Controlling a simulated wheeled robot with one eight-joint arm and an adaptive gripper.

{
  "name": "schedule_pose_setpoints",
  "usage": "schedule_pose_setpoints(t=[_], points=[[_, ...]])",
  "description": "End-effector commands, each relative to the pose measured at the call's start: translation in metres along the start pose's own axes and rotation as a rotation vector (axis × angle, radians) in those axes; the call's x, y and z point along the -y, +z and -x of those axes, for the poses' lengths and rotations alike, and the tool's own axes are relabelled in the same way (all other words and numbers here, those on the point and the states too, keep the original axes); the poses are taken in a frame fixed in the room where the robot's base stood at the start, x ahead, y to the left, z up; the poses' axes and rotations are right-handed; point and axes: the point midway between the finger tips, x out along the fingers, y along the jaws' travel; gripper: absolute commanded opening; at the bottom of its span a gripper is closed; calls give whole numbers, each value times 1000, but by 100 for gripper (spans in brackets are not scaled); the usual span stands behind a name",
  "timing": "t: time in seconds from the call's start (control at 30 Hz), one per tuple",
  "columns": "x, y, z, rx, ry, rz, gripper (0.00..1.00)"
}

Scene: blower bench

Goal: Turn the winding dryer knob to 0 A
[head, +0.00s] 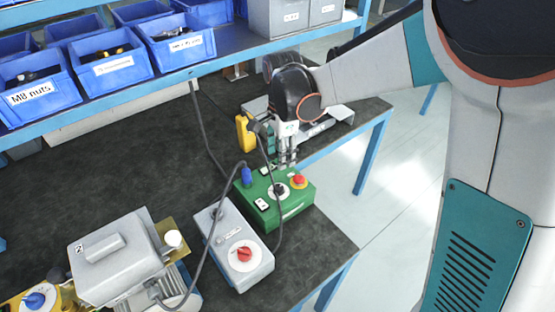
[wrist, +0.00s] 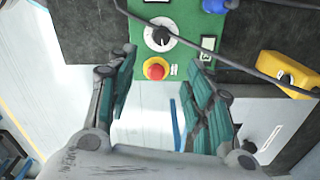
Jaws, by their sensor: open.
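A green box (head: 290,209) stands near the bench's right edge. On it are a round knob with a white and dark face (head: 279,190) and a red mushroom button (head: 299,181). The wrist view shows this knob (wrist: 160,34) beyond the button (wrist: 156,68). A grey box (head: 228,231) beside it has a red knob (head: 244,254) on a white dial. I cannot read which box is the winding dryer. My gripper (head: 287,163) is open and empty above the green box; in the wrist view its fingers (wrist: 167,61) are spread, with the button near the tips.
Dark cables loop over both boxes. A yellow bottle (head: 244,133) stands behind the green box. A grey machine marked 2 (head: 110,272) and a blue knob (head: 35,300) are at the lower left. Blue bins (head: 108,67) line the shelf. The dark bench top (head: 110,170) is clear in the middle.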

Motion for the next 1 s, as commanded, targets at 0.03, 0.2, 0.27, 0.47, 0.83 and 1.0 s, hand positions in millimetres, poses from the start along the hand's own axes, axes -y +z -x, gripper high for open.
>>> schedule_pose_setpoints(t=[0.03, 0.2, 0.27, 0.47, 0.83, 1.0], points=[[3, 3, -4, 0, 5, -11, 47], [5, 6, -16, 1, 12, -28, 47], [4, 6, -23, 1, 11, -28, 47], [4, 5, -58, 1, 10, -27, 47], [3, 5, -126, 2, 10, -26, 47], [3, 5, -142, 2, 9, -26, 47]])
